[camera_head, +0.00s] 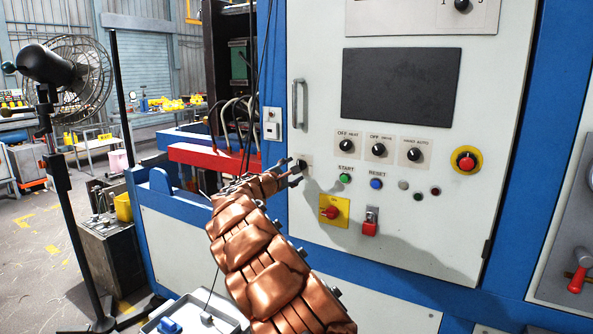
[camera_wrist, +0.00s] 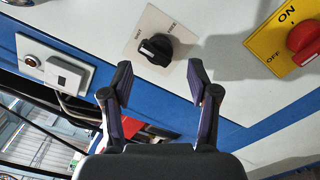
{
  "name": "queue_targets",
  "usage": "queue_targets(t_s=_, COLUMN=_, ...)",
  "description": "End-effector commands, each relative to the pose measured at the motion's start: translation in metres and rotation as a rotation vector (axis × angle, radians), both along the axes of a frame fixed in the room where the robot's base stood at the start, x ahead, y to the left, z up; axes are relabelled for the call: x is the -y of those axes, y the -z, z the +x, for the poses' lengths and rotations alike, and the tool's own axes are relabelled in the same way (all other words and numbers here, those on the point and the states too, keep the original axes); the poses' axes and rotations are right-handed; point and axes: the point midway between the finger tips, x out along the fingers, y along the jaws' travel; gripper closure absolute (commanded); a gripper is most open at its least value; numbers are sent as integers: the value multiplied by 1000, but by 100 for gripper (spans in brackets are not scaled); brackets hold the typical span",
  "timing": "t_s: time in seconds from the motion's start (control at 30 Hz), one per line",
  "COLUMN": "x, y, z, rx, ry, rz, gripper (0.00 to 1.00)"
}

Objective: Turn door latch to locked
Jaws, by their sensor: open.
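The door latch is a black rotary knob (camera_wrist: 155,48) on a small pale plate (camera_wrist: 146,22) with short printed labels too small to read surely. In the head view the latch plate (camera_head: 306,160) is near the left edge of the white cabinet door (camera_head: 320,130), partly hidden by my gripper. My gripper (camera_head: 290,171) is in front of it. In the wrist view my gripper (camera_wrist: 160,78) is open and empty, its two fingers apart. The knob appears just beyond and between the fingertips; I see no clear contact.
A yellow plate with a red switch (camera_head: 330,211) and a red padlock-like piece (camera_head: 370,222) sit below right. A door handle (camera_head: 300,103) is above. A grey switch box (camera_wrist: 62,70) is left of the latch. Selector knobs and buttons fill the door's middle.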

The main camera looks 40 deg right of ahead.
Motion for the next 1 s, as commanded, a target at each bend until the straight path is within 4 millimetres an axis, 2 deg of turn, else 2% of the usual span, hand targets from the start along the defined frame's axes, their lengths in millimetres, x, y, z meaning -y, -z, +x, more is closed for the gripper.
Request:
queue_targets(t_s=0.3, x=-44, y=0, z=-14, rx=-2, ry=0, rz=-2, gripper=40)
queue_targets(t_s=0.5, x=-65, y=2, z=-20, rx=-4, ry=2, rz=1, gripper=40)
queue_targets(t_s=0.7, x=-74, y=2, z=-23, rx=-1, ry=3, rz=2, gripper=40)
queue_targets(t_s=1.0, x=-74, y=2, z=-24, rx=-1, ry=3, rz=3, gripper=40)
